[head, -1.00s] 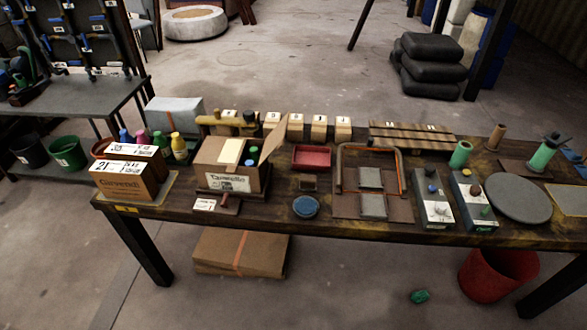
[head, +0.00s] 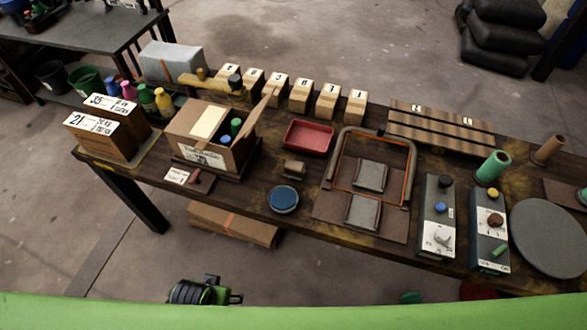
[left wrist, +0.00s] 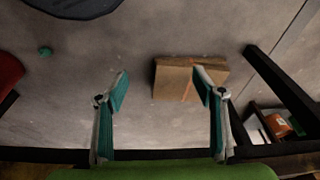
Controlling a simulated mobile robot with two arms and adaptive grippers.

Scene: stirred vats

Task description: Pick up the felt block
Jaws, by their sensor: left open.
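A small brown block (head: 294,167) sits on a dark base near the middle of the table, behind the round blue lid; it may be the felt block, but its material is too small to tell. Two grey pads, a rear one (head: 370,176) and a front one (head: 362,212), lie on the brown board to its right. My left gripper (left wrist: 161,73) is open and empty in the left wrist view, with floor and a flat cardboard package beyond its fingers. It is apart from the table-top things. My right gripper is not in view.
A red tray (head: 308,138), the blue lid (head: 283,200) and an open carton (head: 182,131) surround the small block. A raised frame (head: 409,170) stands over the board. Control boxes and a grey disc (head: 548,238) are at right. The cardboard package (left wrist: 180,78) lies under the table.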

